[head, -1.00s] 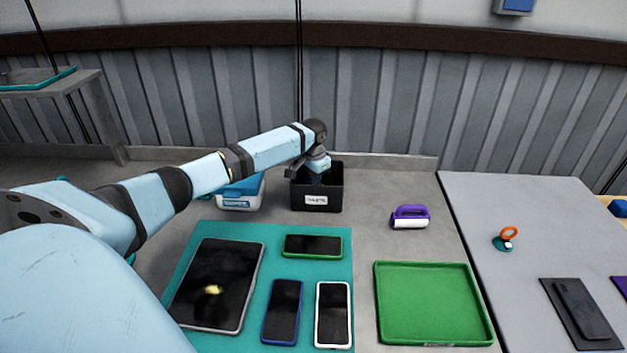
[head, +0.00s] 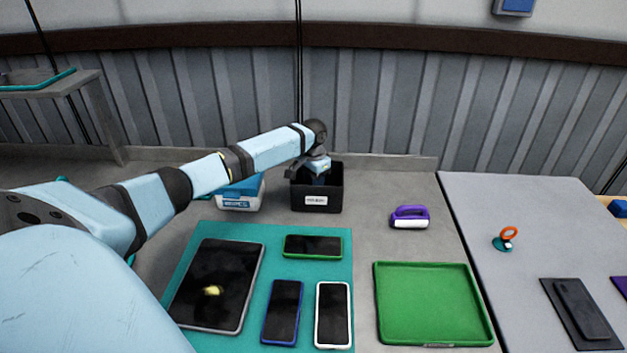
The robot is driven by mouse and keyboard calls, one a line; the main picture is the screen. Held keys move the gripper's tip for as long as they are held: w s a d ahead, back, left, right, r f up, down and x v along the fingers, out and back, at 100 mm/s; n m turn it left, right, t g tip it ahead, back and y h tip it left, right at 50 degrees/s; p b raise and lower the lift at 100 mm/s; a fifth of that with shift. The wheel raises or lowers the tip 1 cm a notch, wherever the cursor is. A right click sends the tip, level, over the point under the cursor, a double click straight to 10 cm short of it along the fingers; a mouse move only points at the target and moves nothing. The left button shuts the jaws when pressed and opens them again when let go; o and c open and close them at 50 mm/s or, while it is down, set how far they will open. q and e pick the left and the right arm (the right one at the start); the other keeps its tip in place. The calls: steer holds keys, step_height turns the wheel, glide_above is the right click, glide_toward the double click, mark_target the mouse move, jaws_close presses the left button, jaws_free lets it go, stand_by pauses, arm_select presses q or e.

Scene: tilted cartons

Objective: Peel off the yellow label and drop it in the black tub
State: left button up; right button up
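The black tub (head: 328,198) stands at the back of the table, with a white tag on its front. My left gripper (head: 318,177) points down over the tub's opening. Its fingertips are partly hidden by the tub's wall and are too small to tell whether they are open or hold anything. A small yellow patch (head: 212,291) shows on the dark screen of the large tablet (head: 222,265); I cannot tell whether it is the label or a glare. No other yellow label is visible, and the inside of the tub is mostly hidden. My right gripper is out of view.
A teal mat (head: 262,245) carries the tablet and phones with green (head: 313,246), blue (head: 283,312) and white (head: 333,315) edges. A blue-lidded box (head: 240,200) stands left of the tub. A green tray (head: 433,303) and purple-handled tool (head: 410,217) lie to the right.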

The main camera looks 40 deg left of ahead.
arm_select(q)
step_height(320, 180, up, 22)
steer(key=p, duration=1)
steer(key=shift+s, duration=0.15)
steer(key=shift+f, duration=0.15)
steer(key=shift+s, duration=0.1)
stand_by(0.3)
